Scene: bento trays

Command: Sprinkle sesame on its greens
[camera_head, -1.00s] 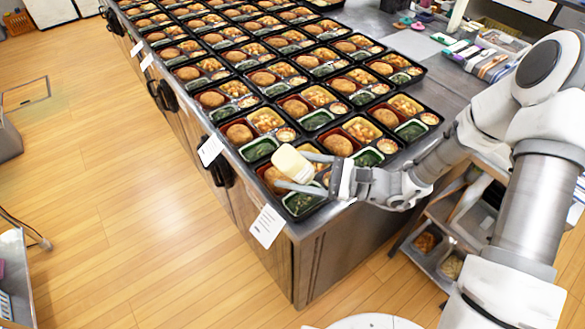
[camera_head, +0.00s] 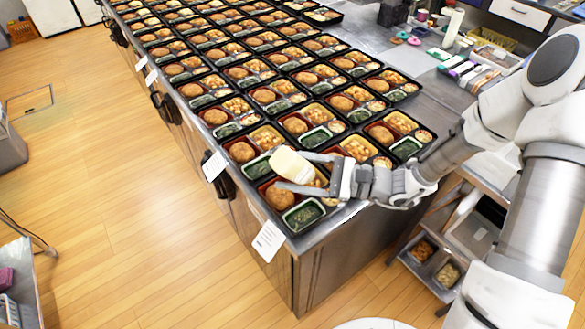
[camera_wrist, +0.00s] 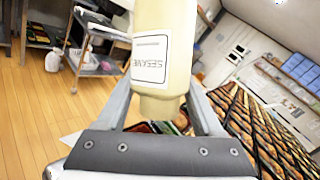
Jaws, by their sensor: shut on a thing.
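My gripper (camera_head: 288,171) is shut on a pale cream sesame bottle (camera_head: 292,164), held tilted over the front trays. In the wrist view the bottle (camera_wrist: 165,60) stands between the fingers; its white SESAME label reads upside down, and its narrower end points down the picture. The nearest tray (camera_head: 318,222) sits at the counter's front corner, with dark greens (camera_head: 302,214) in a pale-green cup and a brown patty (camera_head: 280,195). The greens of the tray behind (camera_head: 258,167) lie just left of the bottle. I cannot make out sesame on any greens.
Rows of similar filled bento trays cover the counter (camera_head: 345,212) to the back. A tag (camera_head: 268,241) hangs at its front edge. Several boxes (camera_head: 470,72) lie at the right. A shelf cart (camera_head: 470,235) with food bins stands at lower right. Floor at left is open.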

